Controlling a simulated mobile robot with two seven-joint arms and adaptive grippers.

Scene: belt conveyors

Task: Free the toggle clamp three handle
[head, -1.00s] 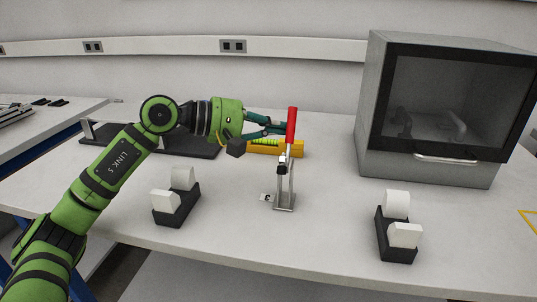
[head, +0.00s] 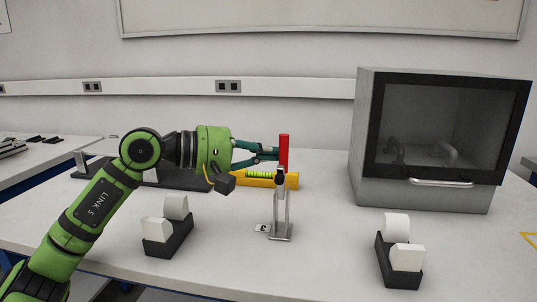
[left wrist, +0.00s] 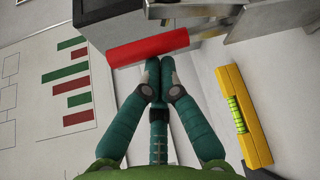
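The toggle clamp three (head: 281,215) is a grey metal clamp standing on the table, with its red handle (head: 284,152) pointing up. A small card marked 3 (head: 262,228) lies beside its base. My left gripper (head: 277,151) is just left of the red handle at mid-height. In the left wrist view its fingertips (left wrist: 160,62) are together with nothing between them. The red handle (left wrist: 148,47) lies across just beyond the tips; I cannot tell whether they touch it. My right gripper is not in view.
A yellow spirit level (head: 262,180) lies behind the clamp. Black holders with white blocks stand front left (head: 170,228) and front right (head: 399,252). A grey cabinet (head: 368,150) with a glass door stands at the right. The table is bare between clamp and cabinet.

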